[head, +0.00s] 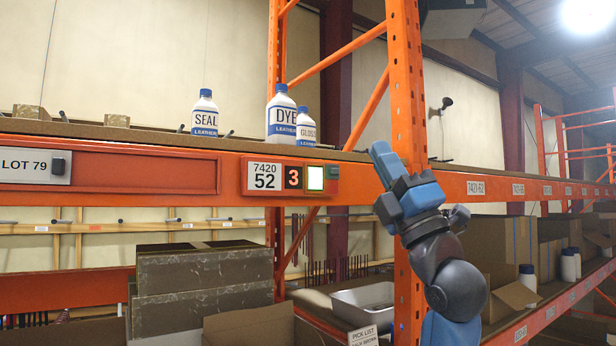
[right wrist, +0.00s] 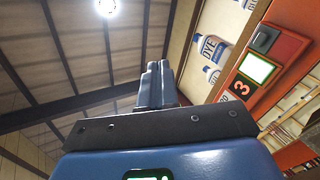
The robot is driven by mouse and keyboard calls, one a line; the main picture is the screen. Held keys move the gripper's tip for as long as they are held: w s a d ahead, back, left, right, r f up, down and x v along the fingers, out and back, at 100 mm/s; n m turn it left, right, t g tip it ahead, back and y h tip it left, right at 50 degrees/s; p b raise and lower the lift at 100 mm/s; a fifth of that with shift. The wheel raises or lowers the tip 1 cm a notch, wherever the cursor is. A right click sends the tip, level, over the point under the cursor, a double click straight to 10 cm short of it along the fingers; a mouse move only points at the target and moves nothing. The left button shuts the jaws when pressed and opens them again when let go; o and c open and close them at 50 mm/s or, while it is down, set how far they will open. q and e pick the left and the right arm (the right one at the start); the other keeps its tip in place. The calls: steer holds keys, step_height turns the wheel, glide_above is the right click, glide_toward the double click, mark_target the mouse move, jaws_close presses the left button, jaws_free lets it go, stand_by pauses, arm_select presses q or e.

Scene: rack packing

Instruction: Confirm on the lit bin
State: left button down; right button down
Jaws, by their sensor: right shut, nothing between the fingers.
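The bin module on the orange shelf beam carries a label 7420 52 (head: 265,177), a red digit 3 (head: 293,178) and a lit pale-green square (head: 315,178). A small dark button (head: 332,172) sits right of the lit square. The right wrist view also shows the lit square (right wrist: 257,68) and the dark button (right wrist: 264,39). My right gripper (head: 381,150) is blue, shut and empty, in front of the orange upright and to the right of the module, apart from it. Its fingers (right wrist: 153,80) point up past the module in the wrist view. My left gripper is not in view.
Seal (head: 205,115), dye (head: 281,115) and gloss (head: 305,128) bottles stand on the shelf above the beam. The orange upright (head: 406,90) rises behind my right gripper. Boxes (head: 205,280) and a metal tray (head: 362,302) lie below. A LOT 79 plate (head: 30,166) is at left.

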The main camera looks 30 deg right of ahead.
mark_target(315, 179)
steer(key=w+f+n+g, duration=0.1)
steer(key=n, duration=0.1)
steer(key=w+f+n, duration=0.1)
steer(key=w+n, duration=0.1)
steer(key=w+a+n+g, duration=0.1)
steer(key=n, duration=0.1)
steer(key=shift+w+f+g, duration=0.2)
steer(key=shift+f+g, duration=0.1)
steer(key=shift+f, duration=0.1)
steer(key=shift+d, duration=0.1)
steer(key=shift+w+a+p, duration=0.2)
steer(key=shift+w+p, duration=0.2)
steer(key=shift+w, duration=1.8)
steer(key=shift+w+a+p, duration=0.2)
steer(key=shift+w+p, duration=0.2)
steer(key=shift+w, duration=1.75)
